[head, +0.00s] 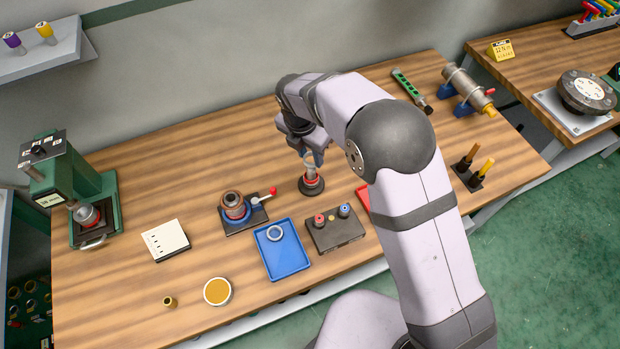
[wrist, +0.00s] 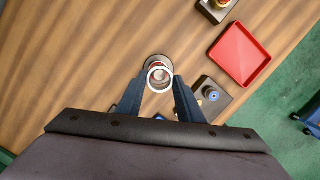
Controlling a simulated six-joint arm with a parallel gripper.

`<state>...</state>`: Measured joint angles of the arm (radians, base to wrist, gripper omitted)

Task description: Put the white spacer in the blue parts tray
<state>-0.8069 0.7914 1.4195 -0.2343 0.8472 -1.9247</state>
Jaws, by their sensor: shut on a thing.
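The blue parts tray (head: 285,263) lies flat near the front of the bench in the head view. A pale ring (head: 274,240), which looks like a white spacer, lies in its upper half. My gripper (head: 312,158) is behind and to the right of the tray, pointing down over a dark round stand (head: 312,187) with a red band. In the wrist view, my gripper (wrist: 158,84) is shut on a pale ring-shaped part (wrist: 159,89), with reddish and metallic surfaces inside and below it. I cannot tell whether this part is clear of the stand.
A dark box (head: 336,235) with knobs stands right of the tray. A red tray (wrist: 240,54) lies right of my gripper in the wrist view.

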